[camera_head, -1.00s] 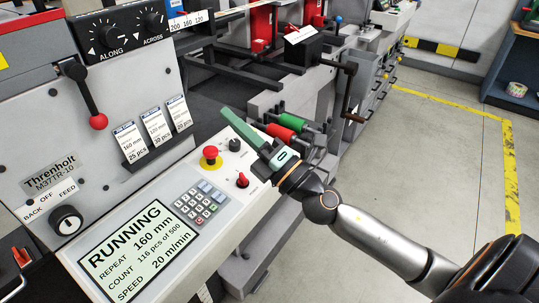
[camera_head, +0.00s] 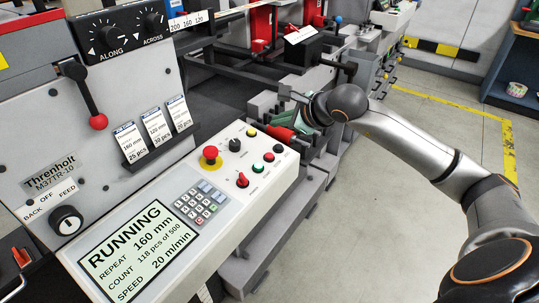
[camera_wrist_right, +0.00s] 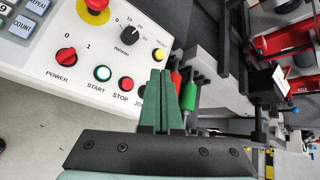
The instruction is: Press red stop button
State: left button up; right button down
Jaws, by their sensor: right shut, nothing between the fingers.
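The red STOP button (camera_head: 268,157) is a small round button near the right edge of the white control panel (camera_head: 255,208). In the right wrist view the STOP button (camera_wrist_right: 126,84) sits between the green START button (camera_wrist_right: 103,73) and the partly hidden JOG button. A larger red mushroom button (camera_head: 210,153) on a yellow collar stands further left on the panel. My right gripper (camera_head: 298,121) is past the panel's right edge, partly hidden by its own wrist. Its green fingers (camera_wrist_right: 160,74) are shut and empty, with tips near the panel edge, right of STOP. My left gripper is out of view.
A red power knob (camera_head: 242,181), a black dial (camera_head: 234,145) and a yellow reset button (camera_head: 251,132) surround the spot. Red and green rollers (camera_wrist_right: 188,95) lie just beyond the panel edge. The display (camera_head: 130,250) reads RUNNING. Open floor lies to the right.

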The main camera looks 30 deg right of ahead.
aim_at(269, 157)
jog(key=shift+d, duration=0.2)
jog(key=f+b, duration=0.1)
jog(key=f, duration=0.1)
jog(key=f+b, duration=0.2)
jog(key=f, duration=0.1)
jog(key=w+f+b, duration=0.1)
jog(key=f, duration=0.2)
jog(key=shift+a, duration=0.3)
jog(key=shift+w+f+b, duration=0.1)
jog(key=shift+f+b, duration=0.2)
jog(key=shift+b, duration=0.2)
jog(key=shift+f, duration=0.1)
dwell(0.5)
